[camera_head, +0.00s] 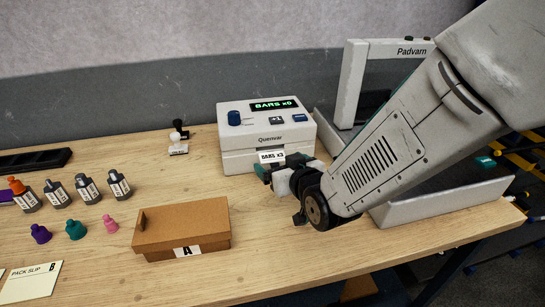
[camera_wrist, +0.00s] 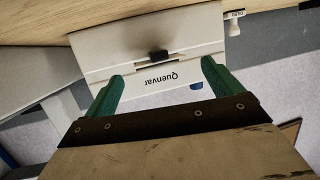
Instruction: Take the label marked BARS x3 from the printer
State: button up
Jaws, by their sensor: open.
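The white label printer (camera_head: 266,135), marked Quenvar, stands on the wooden bench. Its green display (camera_head: 273,105) appears to read BARS x0. A white label (camera_head: 271,156) marked BARS x3 sticks out of its front. My gripper (camera_head: 272,172) is just below and in front of the label, partly hidden by its own wrist. In the wrist view my gripper (camera_wrist: 160,72) has its two green fingers apart, one to each side of the printer front (camera_wrist: 120,45). The label's print cannot be made out there, and I cannot tell whether a finger touches it.
A brown box (camera_head: 185,225) marked A sits left of my arm. Several bottles (camera_head: 87,188) and coloured caps (camera_head: 75,230) stand farther left, near a pack slip (camera_head: 30,282). A grey Padvarn frame (camera_head: 354,85) stands right of the printer. Bare bench lies between box and printer.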

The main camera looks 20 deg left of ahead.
aim_at(273, 156)
jog(key=x, duration=0.3)
jog(key=shift+w+a+f, duration=0.1)
jog(key=shift+w+a, duration=0.05)
jog(key=shift+w, duration=0.2)
jog(key=c, duration=1)
